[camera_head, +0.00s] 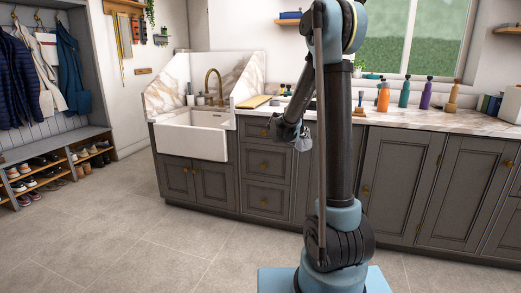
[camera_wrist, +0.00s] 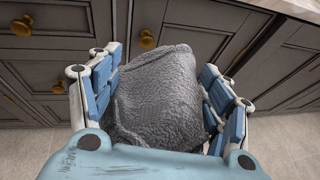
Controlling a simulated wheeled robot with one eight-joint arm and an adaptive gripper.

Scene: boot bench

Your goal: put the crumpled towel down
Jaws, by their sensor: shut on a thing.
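The crumpled towel (camera_wrist: 160,95) is a grey, rough-textured bundle. In the wrist view it fills the space between the two fingers of my gripper (camera_wrist: 163,90), which press on it from both sides. In the head view my gripper (camera_head: 292,133) is in front of the grey drawer cabinet, a little below the counter edge. The towel is hard to make out there, small and partly hidden by my arm.
A marble counter (camera_head: 440,117) runs along the wall, with several bottles (camera_head: 404,92) at the right. A white sink (camera_head: 192,137) with a brass tap (camera_head: 214,84) is at the left. A boot bench (camera_head: 60,143) with shoes stands at the far left. The tiled floor (camera_head: 150,235) is clear.

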